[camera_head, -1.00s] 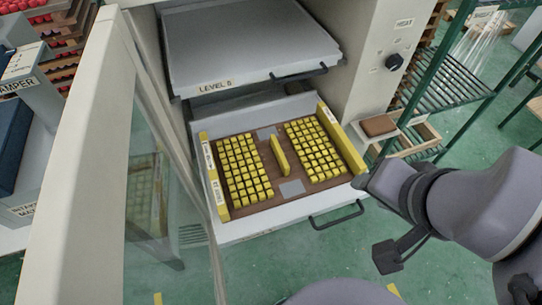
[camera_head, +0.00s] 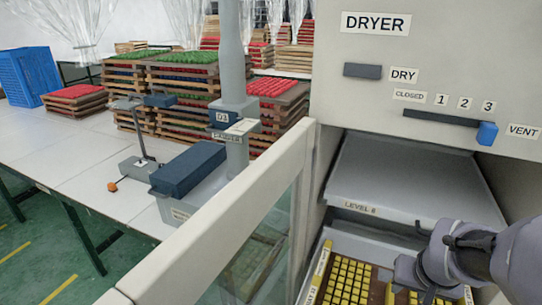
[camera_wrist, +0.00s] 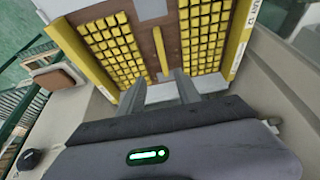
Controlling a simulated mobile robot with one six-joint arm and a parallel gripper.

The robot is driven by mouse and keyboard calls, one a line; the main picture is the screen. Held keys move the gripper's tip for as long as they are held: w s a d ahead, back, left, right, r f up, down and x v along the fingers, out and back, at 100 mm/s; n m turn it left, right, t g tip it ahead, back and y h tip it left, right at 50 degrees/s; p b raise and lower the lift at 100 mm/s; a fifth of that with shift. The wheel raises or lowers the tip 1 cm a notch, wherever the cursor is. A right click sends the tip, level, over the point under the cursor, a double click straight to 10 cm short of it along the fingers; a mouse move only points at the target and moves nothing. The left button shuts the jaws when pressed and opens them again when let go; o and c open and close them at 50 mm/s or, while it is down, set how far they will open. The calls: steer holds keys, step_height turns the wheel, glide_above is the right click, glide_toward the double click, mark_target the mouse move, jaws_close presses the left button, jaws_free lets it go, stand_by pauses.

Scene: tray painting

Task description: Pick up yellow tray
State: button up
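The yellow tray is a brown board with rows of yellow blocks and yellow side rails. It sits in the pulled-out lower drawer of the dryer, cut off at the bottom of the head view (camera_head: 377,287). In the wrist view the tray (camera_wrist: 146,46) fills the upper middle, with a yellow bar along its centre. My gripper (camera_wrist: 160,82) has two grey fingers apart, at the tray's near edge. I see nothing clearly clamped between them, and contact with the tray cannot be told. In the head view my arm reaches in from the right and hides part of the tray.
The level shelf (camera_head: 415,185) sits above the tray's drawer. The dryer's open glass door (camera_head: 215,245) stands to the left. A white table (camera_head: 90,150) with stacked trays is farther left. A brown block (camera_wrist: 60,78) shows beside the dryer in the wrist view.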

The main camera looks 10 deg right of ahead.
mark_target(391, 300)
steer(key=b+x, duration=0.4)
steer(key=x, duration=0.7)
steer(key=shift+s+f+b, duration=0.15)
steer(key=shift+b, duration=0.25)
steer(key=b+x, duration=0.1)
steer(key=x, duration=0.1)
steer(key=b+x, duration=0.2)
steer(key=x, duration=0.1)
steer(key=shift+w+a+f, duration=0.2)
steer(key=shift+w+f, duration=0.1)
steer(key=shift+w, duration=0.05)
steer(key=shift+r, duration=0.2)
steer(key=shift+c, duration=0.2)
jaws_close()
